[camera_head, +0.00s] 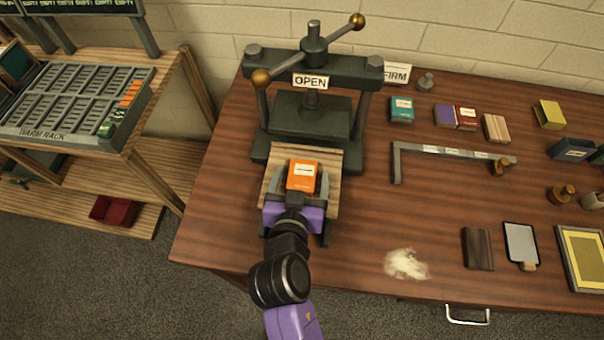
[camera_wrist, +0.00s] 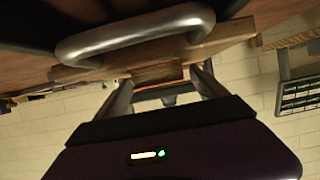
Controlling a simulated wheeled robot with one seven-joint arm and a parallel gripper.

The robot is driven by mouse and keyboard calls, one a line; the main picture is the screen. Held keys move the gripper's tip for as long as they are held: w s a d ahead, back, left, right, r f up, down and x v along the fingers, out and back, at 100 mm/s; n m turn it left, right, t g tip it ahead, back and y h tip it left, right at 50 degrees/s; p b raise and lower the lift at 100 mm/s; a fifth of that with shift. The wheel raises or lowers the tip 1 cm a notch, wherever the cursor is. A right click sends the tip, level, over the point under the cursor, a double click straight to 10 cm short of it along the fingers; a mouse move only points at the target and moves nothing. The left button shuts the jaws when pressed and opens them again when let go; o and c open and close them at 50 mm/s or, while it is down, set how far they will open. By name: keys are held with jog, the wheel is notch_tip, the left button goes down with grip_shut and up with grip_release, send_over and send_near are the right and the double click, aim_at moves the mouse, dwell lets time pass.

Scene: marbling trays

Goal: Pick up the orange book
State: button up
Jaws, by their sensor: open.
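The orange book (camera_head: 302,175) lies on a wooden board (camera_head: 330,165) in front of the dark book press (camera_head: 311,112). My gripper (camera_head: 296,184) is open, with one finger on each side of the book. I cannot tell whether the fingers touch it. In the wrist view, my gripper (camera_wrist: 165,90) shows its two fingers apart, with the book's edge (camera_wrist: 157,73) between their tips. The wooden board (camera_wrist: 215,42) also shows in the wrist view.
The press carries an "OPEN" sign (camera_head: 311,82). Several small books, such as a teal one (camera_head: 402,109), stand to the right. A metal corner square (camera_head: 397,165) and a pale powder patch (camera_head: 406,264) lie on the table (camera_head: 340,265). A warm rack (camera_head: 75,105) stands left.

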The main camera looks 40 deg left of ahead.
jog(key=c, duration=1.5)
